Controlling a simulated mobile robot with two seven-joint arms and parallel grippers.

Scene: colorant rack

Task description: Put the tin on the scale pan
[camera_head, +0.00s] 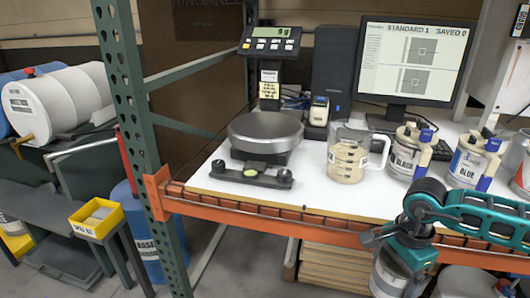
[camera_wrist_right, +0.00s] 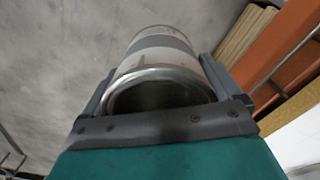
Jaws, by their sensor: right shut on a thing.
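The tin (camera_head: 388,279), a silver can with a pale label, hangs below my right gripper (camera_head: 388,262) in front of the orange shelf beam. In the right wrist view my right gripper (camera_wrist_right: 158,72) has a finger on each side of the tin (camera_wrist_right: 160,55) and is shut on it. The near end of the tin shows a rounded metal rim. The scale pan (camera_head: 265,126) is a round dark metal plate, empty, on the white worktop to the left. My left gripper is not in view.
A clear measuring jug (camera_head: 347,160) stands right of the pan, then colorant cans BLACK (camera_head: 405,160) and BLUE (camera_head: 470,163). The scale display (camera_head: 272,36) stands behind the pan. A green post (camera_head: 135,100) rises at left, and an orange beam (camera_head: 250,217) edges the worktop.

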